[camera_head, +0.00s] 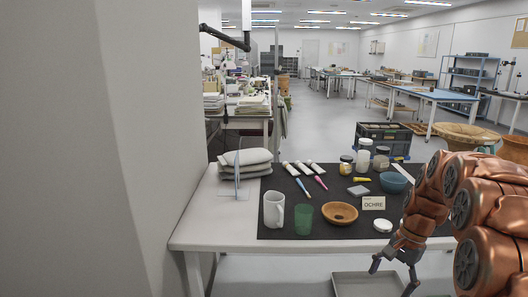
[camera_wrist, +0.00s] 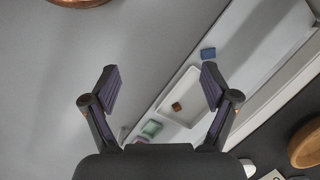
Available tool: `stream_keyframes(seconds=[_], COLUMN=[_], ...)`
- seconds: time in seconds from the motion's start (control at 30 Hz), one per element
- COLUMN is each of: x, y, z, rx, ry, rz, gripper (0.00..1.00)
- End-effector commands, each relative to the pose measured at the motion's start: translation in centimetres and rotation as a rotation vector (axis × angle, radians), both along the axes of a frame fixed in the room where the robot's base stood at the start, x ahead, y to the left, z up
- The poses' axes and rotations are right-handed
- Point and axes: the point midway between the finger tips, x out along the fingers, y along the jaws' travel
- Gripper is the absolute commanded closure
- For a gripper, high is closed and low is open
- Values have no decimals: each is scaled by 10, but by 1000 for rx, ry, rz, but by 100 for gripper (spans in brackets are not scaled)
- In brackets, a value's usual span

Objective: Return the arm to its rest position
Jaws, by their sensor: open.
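My copper arm stands at the right of the head view, in front of the table. My gripper (camera_head: 393,274) hangs low by the table's front edge, pointing down, with its fingers apart. In the wrist view its two fingers (camera_wrist: 159,82) are spread wide with nothing between the tips. The gripper is clear of the objects on the table. The arm covers the right end of the table and mat.
The white table (camera_head: 215,222) bears a dark mat (camera_head: 270,192) with a mug (camera_head: 274,210), green cup (camera_head: 303,218), wooden bowl (camera_head: 340,213), OCHRE card (camera_head: 373,203) and blue bowl (camera_head: 394,182). A grey tray (camera_head: 350,284) lies below the front edge. A wall (camera_head: 150,150) closes the left.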

Motion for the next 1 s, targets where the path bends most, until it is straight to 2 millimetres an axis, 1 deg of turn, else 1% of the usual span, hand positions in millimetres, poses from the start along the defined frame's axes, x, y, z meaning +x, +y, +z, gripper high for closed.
stream_keyframes(seconds=[0.03,0.17,0.3,0.47,0.7,0.77,1.0], x=[-10,-35,-65,-102,-163,-177,-239], y=[11,35,58,81,109,114,130], z=[24,55,87,119,161,170,202], rx=[-6,-18,-32,-47,-66,-71,-89], ry=[-5,-11,-18,-25,-28,-30,-35], rz=[35,129,230,345,518,560,732], gripper=[14,14,14,14,14,14,14])
